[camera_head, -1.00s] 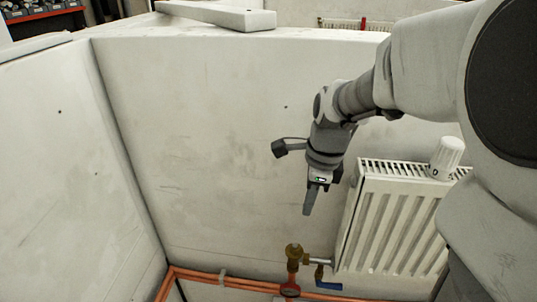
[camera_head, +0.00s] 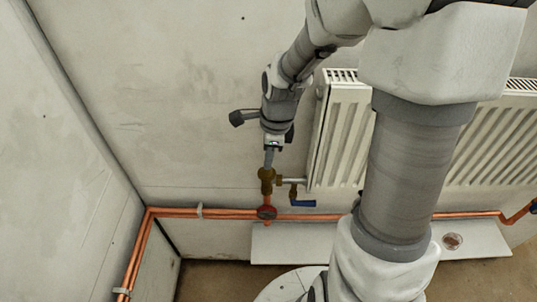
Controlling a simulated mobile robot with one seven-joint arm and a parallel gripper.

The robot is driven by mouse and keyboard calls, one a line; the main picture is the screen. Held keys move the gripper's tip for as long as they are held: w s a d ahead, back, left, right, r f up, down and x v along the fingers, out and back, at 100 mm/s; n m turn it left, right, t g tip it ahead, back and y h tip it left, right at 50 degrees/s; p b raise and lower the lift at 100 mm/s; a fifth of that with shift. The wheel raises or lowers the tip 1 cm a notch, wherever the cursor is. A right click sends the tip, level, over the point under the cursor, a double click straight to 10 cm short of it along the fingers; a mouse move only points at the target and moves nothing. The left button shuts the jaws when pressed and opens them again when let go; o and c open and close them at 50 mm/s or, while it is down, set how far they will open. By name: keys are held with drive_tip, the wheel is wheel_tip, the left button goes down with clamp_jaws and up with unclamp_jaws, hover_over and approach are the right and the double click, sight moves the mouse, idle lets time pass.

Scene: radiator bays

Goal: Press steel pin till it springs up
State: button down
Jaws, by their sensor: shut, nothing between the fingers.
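The brass valve body (camera_head: 267,181) stands upright on the copper pipework near the wall, left of the radiator. My gripper (camera_head: 268,163) points down with its fingers shut and empty, right above the valve's top. The fingertips meet the valve's top in the picture; I cannot tell whether they touch it. The steel pin cannot be made out; the fingers cover the spot at the valve's top.
A white radiator (camera_head: 335,132) hangs close to the right of my gripper. A blue lever (camera_head: 303,203) sits beside the valve, and a red fitting (camera_head: 266,212) below it. Copper pipes (camera_head: 180,212) run along the wall's foot. A pale board (camera_head: 290,243) lies below. Wall to the left is bare.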

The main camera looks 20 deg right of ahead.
drive_tip(key=shift+f+b, duration=0.55)
drive_tip(key=shift+f, duration=0.1)
drive_tip(key=shift+s+f, duration=0.3)
drive_tip(key=shift+f, duration=0.1)
drive_tip(key=shift+r, duration=0.1)
drive_tip(key=shift+w+r, duration=0.1)
drive_tip(key=shift+r, duration=0.1)
wheel_tip(320, 180, up, 14)
drive_tip(key=d+p, duration=0.1)
drive_tip(key=p, duration=0.4)
drive_tip(key=shift+s+d+r, duration=0.15)
drive_tip(key=shift+s+r, duration=0.1)
drive_tip(key=shift+s, duration=0.15)
